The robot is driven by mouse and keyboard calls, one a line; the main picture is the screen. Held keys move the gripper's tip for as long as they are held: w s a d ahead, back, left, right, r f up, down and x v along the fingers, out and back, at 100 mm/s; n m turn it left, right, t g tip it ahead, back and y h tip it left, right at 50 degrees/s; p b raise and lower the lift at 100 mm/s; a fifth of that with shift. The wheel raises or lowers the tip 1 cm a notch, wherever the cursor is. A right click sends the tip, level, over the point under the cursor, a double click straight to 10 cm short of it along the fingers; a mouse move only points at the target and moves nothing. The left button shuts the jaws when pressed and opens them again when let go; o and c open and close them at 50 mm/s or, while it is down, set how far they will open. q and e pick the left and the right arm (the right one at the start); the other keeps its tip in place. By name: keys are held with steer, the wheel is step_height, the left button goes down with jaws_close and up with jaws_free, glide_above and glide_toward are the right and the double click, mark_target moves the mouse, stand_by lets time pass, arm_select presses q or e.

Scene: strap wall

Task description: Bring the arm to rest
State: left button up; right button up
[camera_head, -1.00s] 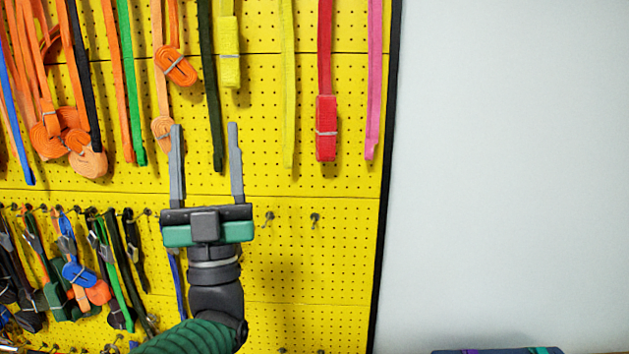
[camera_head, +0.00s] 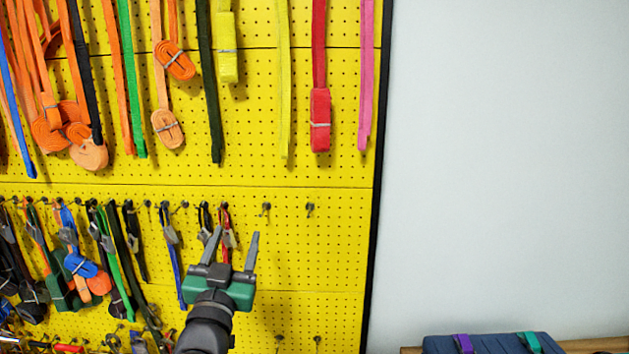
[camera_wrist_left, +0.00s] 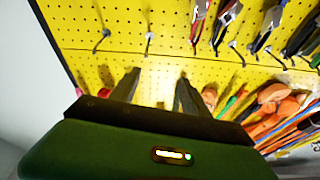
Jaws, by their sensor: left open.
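My left gripper (camera_head: 231,247) is low in front of the yellow pegboard (camera_head: 310,255) in the head view, its two grey fingers apart and pointing up. My right gripper is not in view.
Straps hang in rows on the pegboard, among them a red one (camera_head: 320,120) and a pink one (camera_head: 365,80). Empty hooks (camera_head: 310,208) stick out right of the gripper. A plain pale wall (camera_head: 500,160) lies right. A dark blue case (camera_head: 490,343) sits bottom right.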

arm_select(q)
steer(key=s+a+f+g, duration=0.1)
steer(key=s+f+g, duration=0.25)
steer(key=f, duration=0.75)
steer(key=s+a+f+g, duration=0.15)
steer(key=f+g, duration=0.35)
steer(key=f, duration=0.6)
steer(key=s+a+f+n+g, duration=0.1)
steer(key=s+f+g, duration=0.4)
steer(key=s+f, duration=0.3)
steer(key=s+a+f+n+g+y, duration=0.1)
steer(key=s+f+g, duration=0.4)
steer(key=s, duration=0.8)
step_height(320, 180, down, 4)
steer(key=shift+s+a+r, duration=0.2)
steer(key=shift+s, duration=0.2)
